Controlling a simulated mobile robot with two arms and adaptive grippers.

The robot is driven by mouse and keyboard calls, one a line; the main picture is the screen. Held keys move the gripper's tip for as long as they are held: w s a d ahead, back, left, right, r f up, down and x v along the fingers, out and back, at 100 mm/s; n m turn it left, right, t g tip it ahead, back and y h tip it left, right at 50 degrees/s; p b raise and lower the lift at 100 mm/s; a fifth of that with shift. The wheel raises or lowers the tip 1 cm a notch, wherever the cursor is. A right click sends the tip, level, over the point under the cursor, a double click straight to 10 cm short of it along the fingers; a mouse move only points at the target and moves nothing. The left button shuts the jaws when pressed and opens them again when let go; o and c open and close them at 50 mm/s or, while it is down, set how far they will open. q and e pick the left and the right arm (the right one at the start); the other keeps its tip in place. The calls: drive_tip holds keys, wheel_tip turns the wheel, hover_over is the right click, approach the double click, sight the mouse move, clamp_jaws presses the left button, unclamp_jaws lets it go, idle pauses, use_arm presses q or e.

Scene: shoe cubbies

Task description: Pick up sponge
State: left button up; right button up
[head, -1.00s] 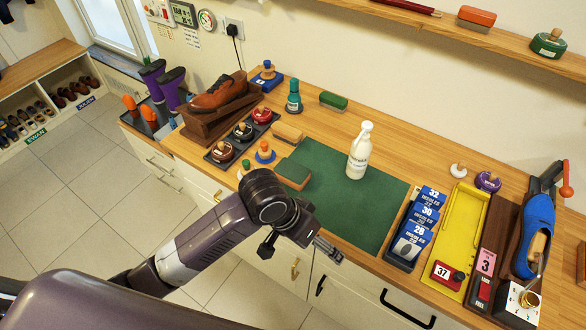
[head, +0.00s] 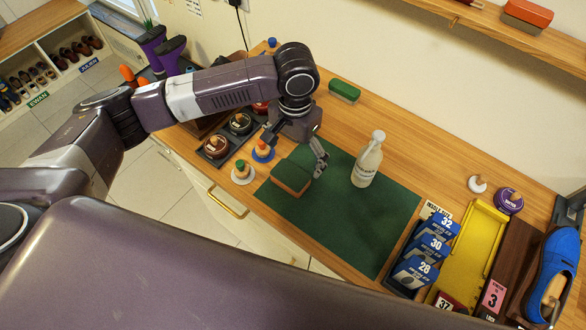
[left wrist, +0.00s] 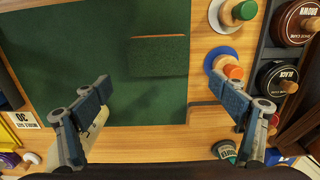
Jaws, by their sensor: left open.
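The sponge (head: 290,178), a block with a green top and an orange-brown side, lies on the left part of the dark green mat (head: 345,222). In the left wrist view the sponge (left wrist: 159,57) lies between and beyond my fingertips, its green top blending with the mat. My left gripper (head: 295,157) is open and empty, pointing down just behind and above the sponge; its fingers (left wrist: 161,84) are spread wider than the sponge. I see no contact. My right gripper is not in view.
A white pump bottle (head: 368,161) stands on the mat, right of the gripper. Orange-topped (head: 262,151) and green-topped (head: 242,172) knobs stand just left of the sponge. A green brush (head: 344,90) lies behind. The mat's front right is clear.

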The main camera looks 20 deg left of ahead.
sight(295, 169)
use_arm(q)
drive_tip(key=f, duration=0.1)
drive_tip(key=f+p, duration=0.1)
drive_tip(key=f, duration=0.1)
drive_tip(key=shift+s, duration=0.25)
drive_tip(key=f, duration=0.1)
drive_tip(key=f+p, duration=0.1)
drive_tip(key=shift+w+f, duration=0.2)
drive_tip(key=shift+f, duration=0.55)
drive_tip(key=c, duration=0.8)
drive_tip(key=shift+c, duration=0.2)
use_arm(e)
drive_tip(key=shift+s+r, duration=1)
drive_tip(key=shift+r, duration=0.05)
